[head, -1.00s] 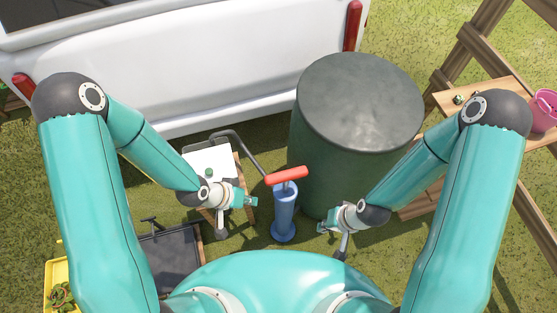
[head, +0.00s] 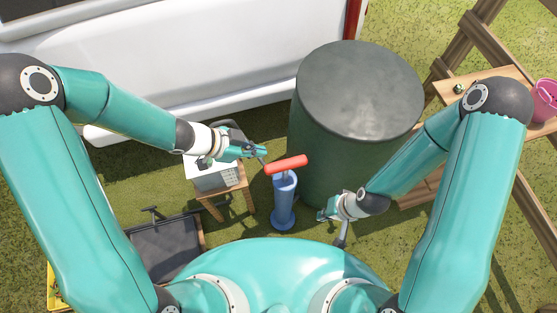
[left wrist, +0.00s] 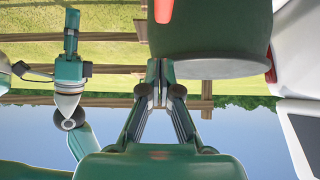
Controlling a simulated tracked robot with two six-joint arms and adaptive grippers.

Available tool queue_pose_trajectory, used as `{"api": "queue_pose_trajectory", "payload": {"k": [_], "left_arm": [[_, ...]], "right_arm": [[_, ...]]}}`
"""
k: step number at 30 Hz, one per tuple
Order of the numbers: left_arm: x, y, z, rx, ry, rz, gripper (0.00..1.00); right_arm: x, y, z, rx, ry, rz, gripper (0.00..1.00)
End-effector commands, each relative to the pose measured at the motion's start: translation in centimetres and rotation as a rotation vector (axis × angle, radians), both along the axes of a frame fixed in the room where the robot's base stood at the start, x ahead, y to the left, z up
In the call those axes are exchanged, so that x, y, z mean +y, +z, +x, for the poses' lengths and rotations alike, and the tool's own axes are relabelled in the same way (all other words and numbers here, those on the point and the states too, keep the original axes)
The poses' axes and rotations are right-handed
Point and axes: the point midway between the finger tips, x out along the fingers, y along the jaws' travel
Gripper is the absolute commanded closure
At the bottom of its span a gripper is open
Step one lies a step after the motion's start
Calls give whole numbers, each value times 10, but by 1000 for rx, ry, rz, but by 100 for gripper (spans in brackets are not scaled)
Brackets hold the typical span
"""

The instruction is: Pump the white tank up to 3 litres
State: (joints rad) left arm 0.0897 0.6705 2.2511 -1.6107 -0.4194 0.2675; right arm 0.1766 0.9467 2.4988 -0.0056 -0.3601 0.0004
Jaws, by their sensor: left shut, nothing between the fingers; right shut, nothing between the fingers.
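The blue pump (head: 284,205) stands upright on the grass, with its red handle (head: 286,164) across the top. A dark hose runs from the pump toward the white tank (head: 213,178) on a small wooden stool; my left arm hides much of the tank. My left gripper (head: 263,153) is shut and empty, just left of the red handle's left end and close to it. In the left wrist view the shut fingers (left wrist: 158,68) point at the dark barrel, and a piece of red (left wrist: 163,10) shows at the top edge. My right gripper (head: 322,215) is shut and empty, low to the right of the pump.
A large dark green barrel (head: 345,170) stands just right of the pump. A white vehicle (head: 190,70) is behind. A black tray (head: 165,250) lies at lower left. A wooden shelf with a pink bucket (head: 546,100) is at right.

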Motion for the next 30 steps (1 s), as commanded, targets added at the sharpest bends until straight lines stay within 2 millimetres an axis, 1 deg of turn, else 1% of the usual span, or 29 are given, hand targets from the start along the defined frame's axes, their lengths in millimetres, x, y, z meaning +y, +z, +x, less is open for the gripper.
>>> {"api": "queue_pose_trajectory", "payload": {"k": [5,11,19,23,27,30], "left_arm": [[-2,-3,0,1,0,0,100],[-16,-20,4,2,-2,-1,100],[-52,-58,15,4,-2,0,100],[-69,-75,21,4,-2,0,100],[-67,-95,21,6,3,0,100],[-67,-104,21,4,3,0,100]], "right_arm": [[0,-2,0,0,0,0,100],[0,-10,0,0,0,0,100],[0,-24,0,0,0,0,100],[0,-26,0,0,0,0,100],[0,-26,0,0,0,0,100],[0,-25,0,0,0,0,100]]}}
